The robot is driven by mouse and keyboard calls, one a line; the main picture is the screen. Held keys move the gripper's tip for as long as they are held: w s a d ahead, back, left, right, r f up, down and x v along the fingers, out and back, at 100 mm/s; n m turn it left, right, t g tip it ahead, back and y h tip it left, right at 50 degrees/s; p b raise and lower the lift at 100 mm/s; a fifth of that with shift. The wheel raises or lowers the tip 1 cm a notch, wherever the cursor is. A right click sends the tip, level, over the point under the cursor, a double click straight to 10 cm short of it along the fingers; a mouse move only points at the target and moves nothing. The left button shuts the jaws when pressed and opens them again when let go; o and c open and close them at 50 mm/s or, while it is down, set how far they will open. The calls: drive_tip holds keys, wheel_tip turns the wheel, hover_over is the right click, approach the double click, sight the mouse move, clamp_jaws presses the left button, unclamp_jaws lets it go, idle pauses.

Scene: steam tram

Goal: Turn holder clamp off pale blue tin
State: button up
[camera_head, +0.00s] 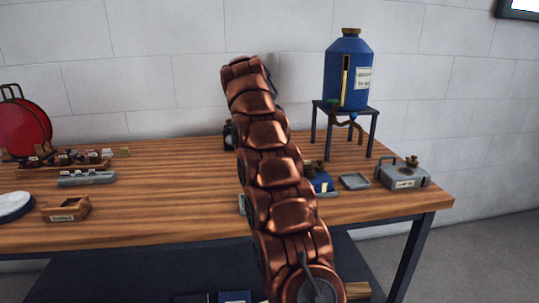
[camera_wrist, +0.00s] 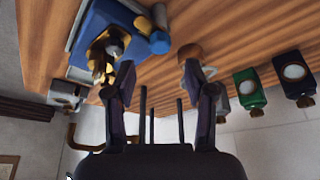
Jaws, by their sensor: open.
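My gripper (camera_wrist: 159,72) is open in the wrist view, its two dark fingers apart with nothing between the tips. In the head view my copper arm hides it. A pale grey-blue tin (camera_wrist: 221,102), perhaps the task's tin, shows partly behind the right finger. A blue block-like fixture (camera_wrist: 92,28) with brass clamp-like parts (camera_wrist: 102,64) is at upper left, near the left fingertip. Its blue body also shows in the head view (camera_head: 321,184), right of my arm. I cannot tell whether the brass part is the holder clamp.
A green tin (camera_wrist: 249,90) and a black tin (camera_wrist: 293,76) stand at right in the wrist view. A blue tank (camera_head: 348,75) sits on a dark stand (camera_head: 317,128) at the back right. A grey box (camera_head: 403,177) is near the table's (camera_head: 180,165) right end.

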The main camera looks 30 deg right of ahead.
drive_tip(key=shift+v, duration=0.8)
drive_tip(key=s+a+f+n+g+y, duration=0.1)
drive_tip(key=s+a+f+n, duration=0.25)
drive_tip(key=s+a, duration=0.45)
drive_tip(key=s+a+f+n+g+y, duration=0.15)
drive_tip(key=s+a+n, duration=0.25)
drive_tip(key=s+a, duration=0.45)
drive_tip(key=s+a+f+n+g+y, duration=0.1)
drive_tip(key=s+a+f+n, duration=0.3)
drive_tip(key=s, duration=0.6)
drive_tip(key=s+a+f, duration=0.2)
drive_tip(key=s+f, duration=0.3)
drive_tip(key=s, duration=0.6)
drive_tip(key=s+a+f+n+g+y, duration=0.1)
drive_tip(key=s+a+f+n, duration=0.3)
drive_tip(key=s, duration=0.6)
wheel_tip(320, 180, up, 15)
drive_tip(key=d+m+t+p, duration=0.1)
drive_tip(key=m+p, duration=0.1)
drive_tip(key=p, duration=1.3)
drive_tip(key=shift+w, duration=0.25)
